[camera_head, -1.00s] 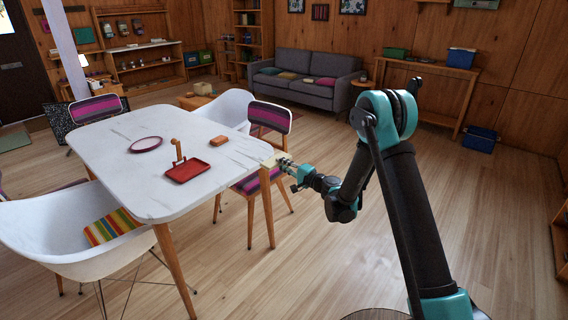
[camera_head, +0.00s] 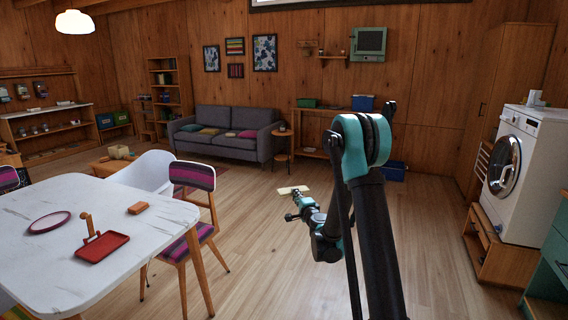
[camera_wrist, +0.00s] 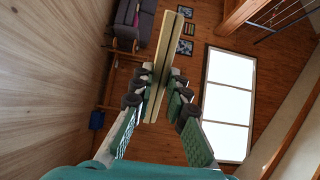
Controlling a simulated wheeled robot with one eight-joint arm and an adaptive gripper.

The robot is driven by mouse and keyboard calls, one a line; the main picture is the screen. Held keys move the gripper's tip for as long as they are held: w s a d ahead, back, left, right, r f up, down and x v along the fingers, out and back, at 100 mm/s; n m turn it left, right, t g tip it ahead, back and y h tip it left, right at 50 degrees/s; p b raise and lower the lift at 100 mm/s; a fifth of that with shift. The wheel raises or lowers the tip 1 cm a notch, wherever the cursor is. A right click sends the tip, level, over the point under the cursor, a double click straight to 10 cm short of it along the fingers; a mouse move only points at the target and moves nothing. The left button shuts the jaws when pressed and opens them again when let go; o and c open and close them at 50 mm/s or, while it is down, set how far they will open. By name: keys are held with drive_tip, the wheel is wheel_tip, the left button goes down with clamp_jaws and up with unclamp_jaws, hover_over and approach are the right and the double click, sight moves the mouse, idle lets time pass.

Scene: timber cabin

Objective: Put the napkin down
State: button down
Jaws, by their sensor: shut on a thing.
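The napkin (camera_head: 292,190) is a flat cream piece held out in front of my gripper (camera_head: 302,200), over open floor to the right of the table. In the wrist view the napkin (camera_wrist: 163,60) appears edge-on as a long pale strip. The fingers of my gripper (camera_wrist: 157,88) are closed on it from both sides. The white marble-look table (camera_head: 165,209) stands at the left, apart from the napkin.
The table carries a red tray (camera_head: 103,247), a round plum-rimmed plate (camera_head: 50,222) and an orange block (camera_head: 138,208). A striped chair (camera_head: 192,178) stands at its right side. A grey sofa (camera_head: 225,128) is at the back, a white washer (camera_head: 520,170) at right. Middle floor is clear.

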drive_tip(key=d+r+m+h, duration=0.1)
drive_tip(key=d+h, duration=0.1)
drive_tip(key=d, duration=0.5)
drive_tip(key=s+d+r+m+h, duration=0.1)
drive_tip(key=d+m+h, duration=0.1)
drive_tip(key=d, duration=0.5)
drive_tip(key=shift+s+r+t+h, duration=0.2)
drive_tip(key=shift+s+t+h, duration=0.15)
drive_tip(key=shift+h, duration=0.25)
drive_tip(key=shift+w+d, duration=0.1)
drive_tip(key=shift+w, duration=0.1)
